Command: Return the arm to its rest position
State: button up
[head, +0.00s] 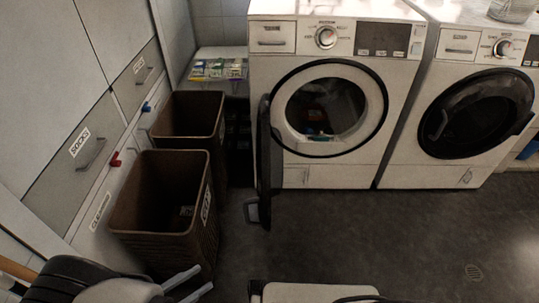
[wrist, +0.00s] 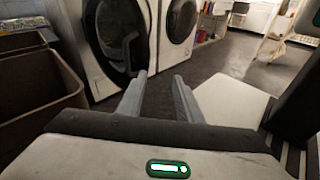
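My gripper (head: 190,284) is at the lower left of the head view, low in front of the nearer brown basket. Its two grey fingers also show in the wrist view (wrist: 160,92). They stand apart with nothing between them. My arm is folded in low near my body, and only its end shows in the head view.
Two brown baskets (head: 128,218) (head: 216,110) stand at the left beside drawers (head: 75,145). A washer (head: 265,62) has its round door (head: 263,150) swung open, with items inside. A second washer (head: 460,125) has its door shut. Dark floor (head: 370,225) is clear in front.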

jog(key=w+d+r+m+g+y, duration=0.2)
jog(key=w+d+r+m+g, duration=0.4)
jog(key=r, duration=0.5)
jog(key=w+d+r+m+g+y, duration=0.2)
jog(key=w+d+r+m+g, duration=0.3)
jog(key=w+d+r+m, duration=0.45)
jog(key=s+d+r+m+t+y, duration=0.3)
jog(key=s+d+r+m+y, duration=0.15)
jog(key=d+r, duration=0.4)
jog(key=s+d+r+m+t+y, duration=0.2)
jog(key=s+d+r+m+y, duration=0.15)
jog(key=d+r+m, duration=0.5)
notch_tip(320, 180, up, 25)
jog(key=d+n+p, duration=0.1)
jog(key=n+p, duration=0.1)
jog(key=p, duration=2.5)
jog(key=shift+d+h, duration=0.15)
jog(key=shift+h, duration=0.15)
jog(key=shift+d+n, duration=0.1)
jog(key=shift+n, duration=0.15)
